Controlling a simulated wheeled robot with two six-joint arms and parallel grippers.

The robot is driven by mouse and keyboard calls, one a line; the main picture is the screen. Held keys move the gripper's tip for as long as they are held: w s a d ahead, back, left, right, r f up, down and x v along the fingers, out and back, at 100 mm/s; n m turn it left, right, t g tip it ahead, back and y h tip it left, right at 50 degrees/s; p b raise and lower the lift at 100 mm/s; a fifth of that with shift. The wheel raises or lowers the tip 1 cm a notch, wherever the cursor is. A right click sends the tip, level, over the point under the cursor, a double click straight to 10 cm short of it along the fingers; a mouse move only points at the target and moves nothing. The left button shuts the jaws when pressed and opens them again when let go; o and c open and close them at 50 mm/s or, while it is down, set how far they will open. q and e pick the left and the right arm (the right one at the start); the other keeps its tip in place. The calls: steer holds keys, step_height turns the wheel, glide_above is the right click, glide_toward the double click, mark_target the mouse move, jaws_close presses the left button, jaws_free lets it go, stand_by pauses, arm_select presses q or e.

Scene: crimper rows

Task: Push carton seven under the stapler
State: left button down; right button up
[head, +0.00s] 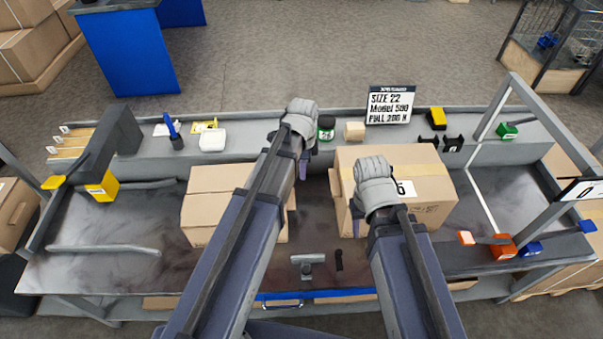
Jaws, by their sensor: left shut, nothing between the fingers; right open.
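Two brown cartons stand on the dark bench. The left carton (212,205) is partly hidden by my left arm. The right carton (420,186) carries a white label, partly covered by my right wrist; I cannot read its digit surely, nor tell which carton is seven. A dark arm with a yellow block (103,187) at the bench's left end looks like the stapler; no carton is under it. My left gripper (303,166) is shut and empty, above the gap between the cartons. My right gripper (357,216) is open at the right carton's left side; contact is unclear.
A grey rear shelf holds a white box (212,139), a dark jar (326,127) and a sign (389,104). A metal frame (484,190) spans the right end. A grey hand tool (307,266) lies near the front edge.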

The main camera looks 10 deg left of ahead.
mark_target(190, 193)
arm_select(q)
steer(key=a+f+b, duration=0.1)
steer(key=f+b, duration=0.1)
steer(key=a+f+b, duration=0.1)
steer(key=f+b, duration=0.2)
steer(key=s+a+f+b, duration=0.1)
steer(key=f+b, duration=0.2)
steer(key=shift+f, duration=0.25)
steer(key=shift+a, duration=0.45)
steer(key=s+a, duration=0.3)
steer(key=a, duration=0.7)
steer(key=s+a, duration=0.2)
steer(key=a, duration=0.8)
steer(key=s+a, duration=0.3)
steer(key=a, duration=0.8)
steer(key=shift+s+a, duration=0.1)
steer(key=shift+s, duration=0.2)
